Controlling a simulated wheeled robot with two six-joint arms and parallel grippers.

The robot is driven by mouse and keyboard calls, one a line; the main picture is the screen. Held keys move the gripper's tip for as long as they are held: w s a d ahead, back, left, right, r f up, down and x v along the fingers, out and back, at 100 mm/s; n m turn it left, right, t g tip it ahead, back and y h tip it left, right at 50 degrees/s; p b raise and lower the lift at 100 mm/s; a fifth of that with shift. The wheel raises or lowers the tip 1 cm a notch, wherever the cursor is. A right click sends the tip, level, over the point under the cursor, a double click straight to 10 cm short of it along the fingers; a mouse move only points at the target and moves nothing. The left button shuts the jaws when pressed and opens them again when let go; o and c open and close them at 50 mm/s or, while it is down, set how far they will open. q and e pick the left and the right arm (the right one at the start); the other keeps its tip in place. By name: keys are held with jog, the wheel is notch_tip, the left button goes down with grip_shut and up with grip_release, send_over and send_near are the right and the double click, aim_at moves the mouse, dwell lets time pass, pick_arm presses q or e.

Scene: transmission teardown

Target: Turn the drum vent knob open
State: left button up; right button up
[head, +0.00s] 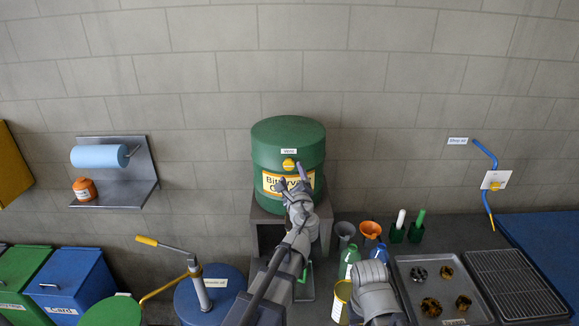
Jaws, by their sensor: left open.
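The green drum (288,134) stands upright on a grey stand against the wall. A small white label is on its front, and the yellow vent knob (288,164) sits just below that label. A yellow label with dark lettering is lower on the drum, partly hidden by my gripper. My left gripper (292,177) is open in front of the drum, its fingertips just below and to the right of the knob. I cannot tell whether they touch it. Part of my right arm shows at the lower right, but its gripper does not.
To the right are an orange funnel (370,230), green and blue bottles, a tray of round parts (400,268) and a wire rack (512,284). A blue drum with a pump (200,282) and lidded bins stand left. A blue paper roll (100,156) hangs on the wall.

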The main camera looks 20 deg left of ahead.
aim_at(290, 167)
pick_arm(q)
jog(key=x, duration=0.5)
jog(key=shift+w+a, duration=0.15)
jog(key=shift+w, duration=0.15)
jog(key=shift+s, duration=0.1)
jog(key=shift+c, duration=0.2)
grip_shut()
